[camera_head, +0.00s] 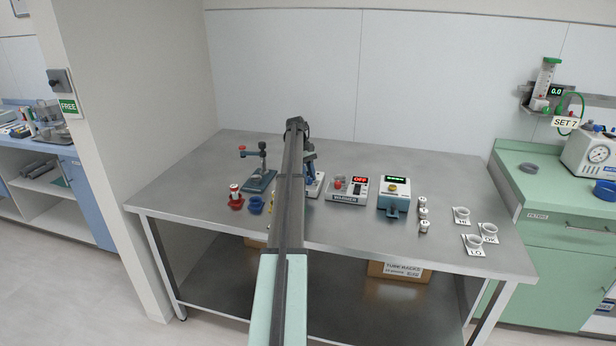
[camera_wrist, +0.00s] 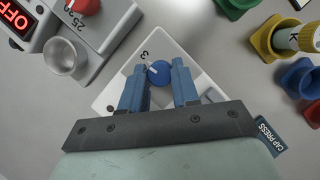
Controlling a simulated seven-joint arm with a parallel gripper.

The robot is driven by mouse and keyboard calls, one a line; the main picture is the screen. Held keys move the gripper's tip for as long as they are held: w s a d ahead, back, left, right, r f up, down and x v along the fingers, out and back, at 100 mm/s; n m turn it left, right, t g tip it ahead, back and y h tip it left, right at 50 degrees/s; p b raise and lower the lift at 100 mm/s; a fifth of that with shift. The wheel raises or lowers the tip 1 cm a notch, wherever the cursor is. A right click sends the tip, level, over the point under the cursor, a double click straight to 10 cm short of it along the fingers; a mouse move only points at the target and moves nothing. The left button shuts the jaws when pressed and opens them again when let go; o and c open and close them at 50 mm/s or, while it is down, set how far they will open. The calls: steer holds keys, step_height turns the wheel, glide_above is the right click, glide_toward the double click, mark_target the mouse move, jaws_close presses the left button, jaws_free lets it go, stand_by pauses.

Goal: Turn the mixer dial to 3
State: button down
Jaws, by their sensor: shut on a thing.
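The mixer (camera_wrist: 197,58) is a white box in the wrist view; in the head view my arm hides much of it. Its blue round dial (camera_wrist: 159,72) has a white pointer mark on its left side. A printed "3" (camera_wrist: 145,57) shows just beyond the dial, to its upper left. The mark points roughly toward it; I cannot tell whether it lines up exactly. My gripper (camera_wrist: 159,80) has its blue fingers on either side of the dial, shut on it. Other scale numbers are hidden or out of view.
Left of the mixer in the head view stand a press (camera_head: 262,180), a red holder (camera_head: 236,203) and a blue holder (camera_head: 256,206). To its right are the warmer (camera_head: 344,197) reading OFF and a teal box (camera_head: 393,203). Vials and labelled cups stand further right.

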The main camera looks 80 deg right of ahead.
stand_by(0.4)
steer(key=c, duration=0.8)
jaws_free()
steer(key=shift+c, duration=0.2)
steer(key=shift+n, duration=0.3)
